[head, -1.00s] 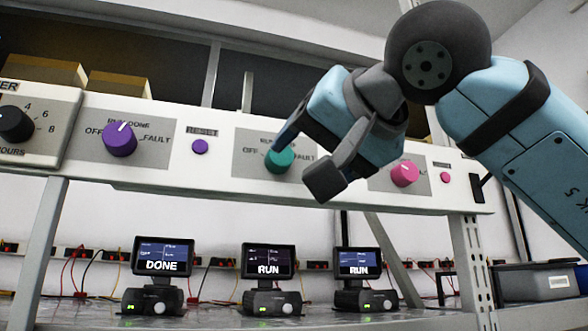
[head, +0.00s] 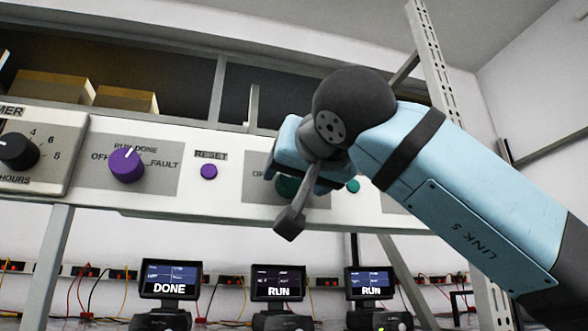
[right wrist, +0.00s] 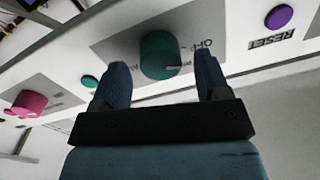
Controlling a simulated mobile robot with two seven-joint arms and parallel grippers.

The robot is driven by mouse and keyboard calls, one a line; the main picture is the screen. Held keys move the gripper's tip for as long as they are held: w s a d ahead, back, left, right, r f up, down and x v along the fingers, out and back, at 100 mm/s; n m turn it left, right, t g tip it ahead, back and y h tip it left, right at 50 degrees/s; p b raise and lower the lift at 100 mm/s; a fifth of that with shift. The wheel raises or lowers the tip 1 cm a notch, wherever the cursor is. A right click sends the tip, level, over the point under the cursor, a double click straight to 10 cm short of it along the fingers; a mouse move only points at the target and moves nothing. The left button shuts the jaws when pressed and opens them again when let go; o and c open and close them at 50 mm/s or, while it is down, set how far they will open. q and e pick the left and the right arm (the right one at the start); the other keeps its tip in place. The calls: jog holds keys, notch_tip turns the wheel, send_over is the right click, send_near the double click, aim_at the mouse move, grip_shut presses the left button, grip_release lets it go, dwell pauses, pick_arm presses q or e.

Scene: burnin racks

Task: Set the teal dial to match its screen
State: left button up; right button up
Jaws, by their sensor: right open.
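The teal dial (head: 287,187) sits on the white panel and is mostly hidden behind my right gripper (head: 297,182) in the head view. My right gripper (right wrist: 160,72) is open, with one finger on each side of the dial. Whether the fingers touch it I cannot tell. The middle screen (head: 278,283), below the teal dial, reads RUN. My left gripper is not in view.
A purple dial (head: 127,165) and purple reset button (head: 209,171) are left of the teal dial. A teal button (head: 353,186) is at its right. A pink dial (right wrist: 27,103) shows in the wrist view. The left screen (head: 169,279) reads DONE; the right screen (head: 370,283) reads RUN.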

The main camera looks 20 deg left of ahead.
jog(key=shift+x, duration=0.85)
jog(key=shift+c, duration=0.5)
jog(key=c, duration=0.8)
